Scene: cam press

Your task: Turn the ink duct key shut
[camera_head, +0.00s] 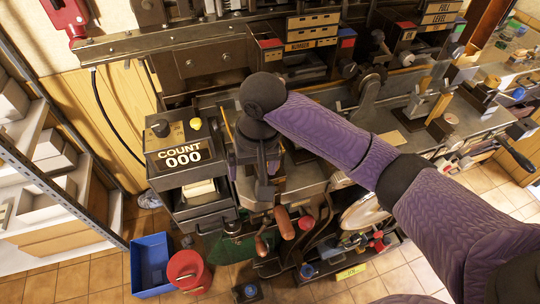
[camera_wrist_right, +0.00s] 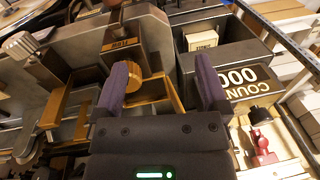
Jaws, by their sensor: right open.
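My right gripper (camera_head: 265,188) hangs over the press just right of the COUNT box, and my purple forearm hides part of the machine. In the right wrist view its two purple fingers (camera_wrist_right: 163,78) are apart. A ribbed orange-brown knob (camera_wrist_right: 133,86), possibly the ink duct key, shows beside the left finger, with a brass-coloured bracket (camera_wrist_right: 168,98) between the fingers. I cannot tell whether the finger touches the knob. No label reads clearly as ink duct key, so which part is the key is uncertain. My left gripper is not in view.
The COUNT box (camera_head: 184,158) reads 000 and stands left of the gripper. Red-brown handles (camera_head: 284,222) stick out below. A blue bin (camera_head: 151,263) and a red can (camera_head: 187,270) stand on the tiled floor. A shelf rack (camera_head: 45,160) is at the left.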

